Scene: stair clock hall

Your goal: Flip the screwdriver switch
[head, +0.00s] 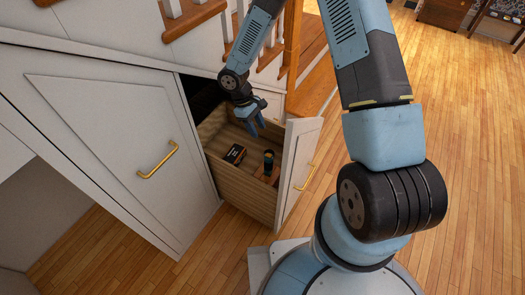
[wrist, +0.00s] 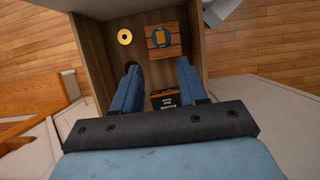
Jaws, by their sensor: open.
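The screwdriver (head: 268,161) looks like a short blue and black cylinder standing upright in the open drawer. In the wrist view the screwdriver (wrist: 161,38) is seen end-on, as a blue round shape with an orange-yellow patch, on a small wooden block (wrist: 176,51). I cannot tell which part is its switch or how it is set. My gripper (head: 256,124) points down over the drawer, behind the screwdriver in the head view. In the wrist view my gripper (wrist: 159,66) has its blue fingers apart with nothing between them, and the screwdriver lies beyond the fingertips.
A brass ring (wrist: 125,36) lies near the screwdriver. The drawer walls surround these things. Stair posts stand behind, and a closed white cupboard door (head: 110,150) is left.

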